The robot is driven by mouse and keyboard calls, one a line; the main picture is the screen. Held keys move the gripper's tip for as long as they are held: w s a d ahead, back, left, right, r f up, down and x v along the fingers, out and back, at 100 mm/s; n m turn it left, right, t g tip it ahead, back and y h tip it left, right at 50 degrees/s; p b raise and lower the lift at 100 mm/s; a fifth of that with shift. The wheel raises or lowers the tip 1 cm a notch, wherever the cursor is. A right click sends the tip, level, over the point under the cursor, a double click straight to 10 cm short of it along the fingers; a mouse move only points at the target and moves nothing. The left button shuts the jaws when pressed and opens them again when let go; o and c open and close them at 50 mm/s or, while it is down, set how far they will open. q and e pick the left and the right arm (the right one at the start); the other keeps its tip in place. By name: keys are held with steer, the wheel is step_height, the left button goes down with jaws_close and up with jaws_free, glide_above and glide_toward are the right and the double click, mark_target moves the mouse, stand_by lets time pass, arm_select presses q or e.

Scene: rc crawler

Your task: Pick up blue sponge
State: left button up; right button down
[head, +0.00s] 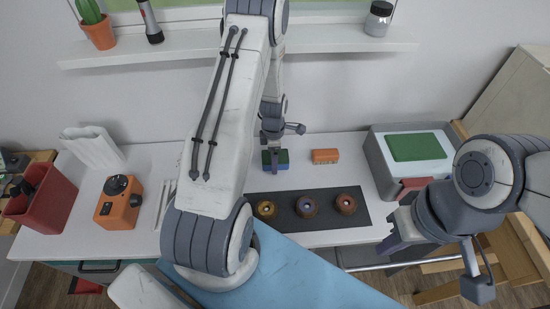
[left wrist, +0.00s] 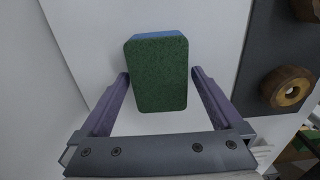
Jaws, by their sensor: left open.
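The blue sponge (head: 282,160) has a green scouring face on top and lies on the white table near the wall. In the left wrist view the sponge (left wrist: 158,72) shows mostly green, with a blue strip along its far edge. My left gripper (head: 274,160) points down at it in the head view. In the left wrist view the open purple fingers of my left gripper (left wrist: 160,88) stand on either side of the sponge's near part, with small gaps. My right gripper (head: 396,242) hangs at the table's front right, seen too edge-on to judge its jaws.
An orange block (head: 325,156) lies right of the sponge. A dark mat (head: 377,215) with three round brown parts lies in front. A grey box (head: 380,170) with a green pad stands right. An orange device (head: 118,205) and a red bin (head: 45,210) stand left.

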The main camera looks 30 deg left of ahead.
arm_select(q)
steer(key=c, duration=1.2)
steer(key=shift+r, duration=0.15)
steer(key=shift+r+b, duration=0.4)
steer(key=shift+r, duration=0.15)
step_height(320, 180, up, 3)
steer(key=shift+w+f+b, duration=0.1)
steer(key=shift+f+b, duration=0.05)
steer(key=shift+b, duration=0.45)
steer(key=d+r+b, duration=0.2)
steer(key=d+r, duration=0.5)
steer(key=d, duration=0.4)
steer(key=shift+d+b, duration=0.35)
steer(key=shift+b, duration=0.05)
